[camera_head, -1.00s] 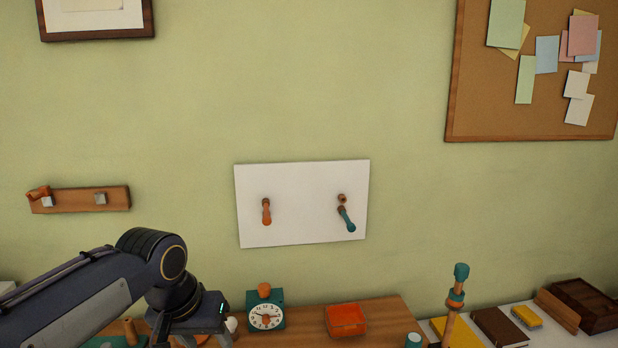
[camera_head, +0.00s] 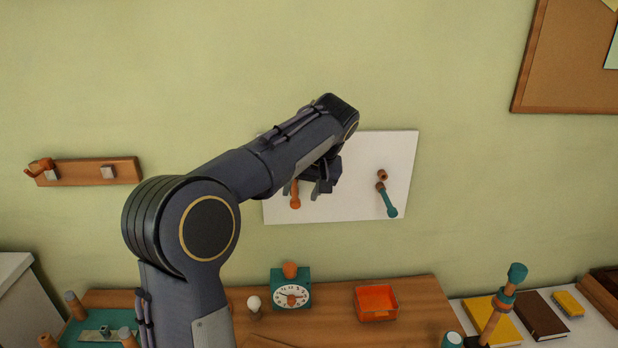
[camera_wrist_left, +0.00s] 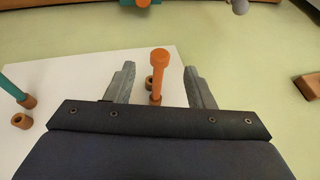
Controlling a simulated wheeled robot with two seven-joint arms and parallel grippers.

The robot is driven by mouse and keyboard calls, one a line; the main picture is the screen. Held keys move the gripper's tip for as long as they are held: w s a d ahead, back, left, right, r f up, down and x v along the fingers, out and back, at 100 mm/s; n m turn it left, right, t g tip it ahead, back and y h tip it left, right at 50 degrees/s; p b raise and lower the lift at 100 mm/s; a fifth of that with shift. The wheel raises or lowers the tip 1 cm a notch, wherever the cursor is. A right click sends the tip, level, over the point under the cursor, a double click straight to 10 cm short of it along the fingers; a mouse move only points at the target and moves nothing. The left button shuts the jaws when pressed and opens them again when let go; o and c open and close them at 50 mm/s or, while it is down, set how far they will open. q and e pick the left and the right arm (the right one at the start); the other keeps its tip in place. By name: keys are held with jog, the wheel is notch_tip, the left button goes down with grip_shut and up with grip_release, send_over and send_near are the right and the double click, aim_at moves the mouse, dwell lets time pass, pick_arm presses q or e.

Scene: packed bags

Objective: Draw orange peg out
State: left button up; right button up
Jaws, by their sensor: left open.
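The orange peg (camera_head: 295,196) sticks out of the white wall board (camera_head: 350,206). A teal peg (camera_head: 388,203) sits in the right part of the board, below an empty brown ring socket (camera_head: 382,175). My right gripper is out of view.
A wooden rail with hooks (camera_head: 85,171) is on the wall at the left. The wall around the board is clear.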

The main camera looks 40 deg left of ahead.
aim_at(297, 201)
pick_arm(q)
jog(key=shift+x, duration=1.95)
jog(key=c, duration=1.1)
jog(key=shift+o, duration=0.2)
jog(key=shift+s+d+b, duration=0.95)
jog(key=shift+s+d, duration=0.5)
jog(key=shift+s, duration=0.25)
